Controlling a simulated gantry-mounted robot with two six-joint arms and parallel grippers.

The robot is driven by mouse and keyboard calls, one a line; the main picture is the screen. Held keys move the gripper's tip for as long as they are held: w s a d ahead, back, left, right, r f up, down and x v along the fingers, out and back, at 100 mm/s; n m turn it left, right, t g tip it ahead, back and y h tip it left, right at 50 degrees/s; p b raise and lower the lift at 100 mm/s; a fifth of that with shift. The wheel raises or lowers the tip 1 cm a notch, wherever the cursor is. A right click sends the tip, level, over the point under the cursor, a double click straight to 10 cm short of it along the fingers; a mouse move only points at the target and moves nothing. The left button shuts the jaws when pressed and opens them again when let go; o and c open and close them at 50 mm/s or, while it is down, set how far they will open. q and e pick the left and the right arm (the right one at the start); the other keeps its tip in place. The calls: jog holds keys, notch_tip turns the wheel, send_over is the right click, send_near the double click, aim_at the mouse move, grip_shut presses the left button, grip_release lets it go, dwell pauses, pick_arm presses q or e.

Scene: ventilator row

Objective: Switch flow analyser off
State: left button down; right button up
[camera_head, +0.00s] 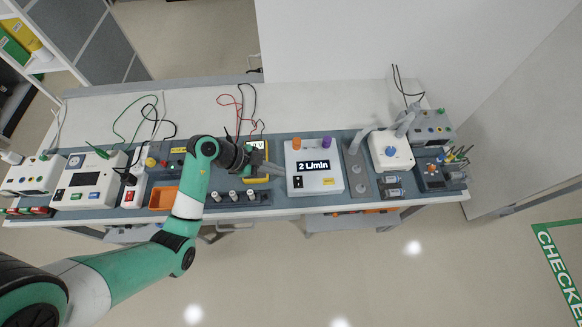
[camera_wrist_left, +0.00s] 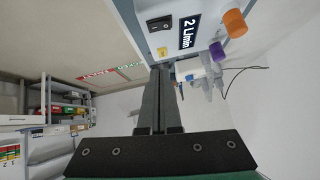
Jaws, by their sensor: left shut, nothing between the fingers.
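The flow analyser (camera_head: 313,165) is a white box on the bench, right of centre in the head view. Its dark display reads 2 L/min. A black rocker switch (camera_head: 298,183) sits at its front left, and a small yellow label (camera_head: 328,181) at its front right. The analyser (camera_wrist_left: 185,52) also shows at the top of the left wrist view, with the switch (camera_wrist_left: 159,23) beyond the fingertips. My left gripper (camera_head: 281,170) is shut and empty at the analyser's left side; I cannot tell whether it touches. My right gripper is not in view.
An orange port (camera_head: 296,144) and a purple port (camera_head: 326,142) stand at the analyser's back edge. A yellow meter (camera_head: 257,178) and a rack of grey fittings (camera_head: 233,197) lie left of it. A white unit with a blue knob (camera_head: 390,150) stands to the right.

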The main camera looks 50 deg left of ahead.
pick_arm(q)
jog(key=shift+s+a+r+n, duration=0.25)
jog(key=shift+a, duration=0.3)
jog(key=shift+s+a+r+n, duration=0.25)
jog(key=shift+a, duration=0.25)
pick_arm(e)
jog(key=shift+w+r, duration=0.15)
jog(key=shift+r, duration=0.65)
pick_arm(q)
jog(key=b, duration=0.2)
send_over(301, 178)
jog(key=s, duration=0.3)
jog(key=f, duration=0.7)
jog(key=shift+w+a+f, duration=0.1)
jog(key=shift+a, duration=0.25)
jog(key=f, duration=0.1)
jog(key=f+b, duration=0.1)
jog(key=shift+a+f, duration=0.2)
jog(key=shift+f, duration=0.15)
jog(key=shift+w+a+f, duration=0.1)
jog(key=shift+f, duration=0.4)
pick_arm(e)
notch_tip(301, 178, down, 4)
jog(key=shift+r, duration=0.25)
